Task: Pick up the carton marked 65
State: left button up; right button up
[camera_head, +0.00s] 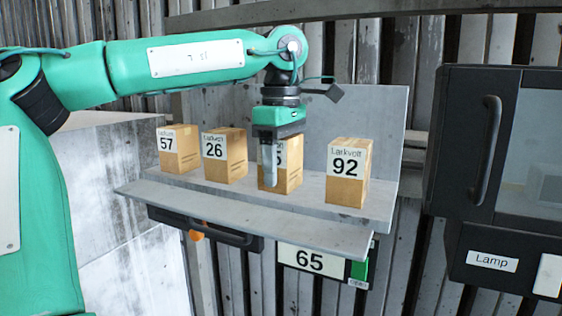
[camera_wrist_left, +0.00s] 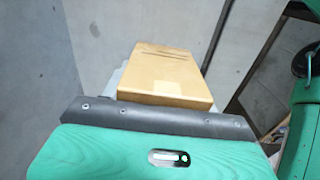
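The third carton from the left (camera_head: 289,177) stands on the shelf. My left gripper's finger hides part of its label, and a 5 shows at the label's right edge. My left gripper (camera_head: 272,168) points down over this carton, with one finger in front of its labelled face. In the left wrist view, the brown carton (camera_wrist_left: 165,75) lies between the fingers, with grey finger edges close at both sides. I cannot tell whether the fingers press on it. The carton appears to rest on the shelf. My right gripper is not in view.
Cartons marked 57 (camera_head: 183,156), 26 (camera_head: 236,160) and 92 (camera_head: 356,184) stand on the same grey shelf (camera_head: 318,205). A dark cabinet (camera_head: 450,150) with a Lamp label stands at right. The shelf's back panel rises behind the cartons.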

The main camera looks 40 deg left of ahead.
pick_arm(q)
jog(key=shift+c, duration=0.8)
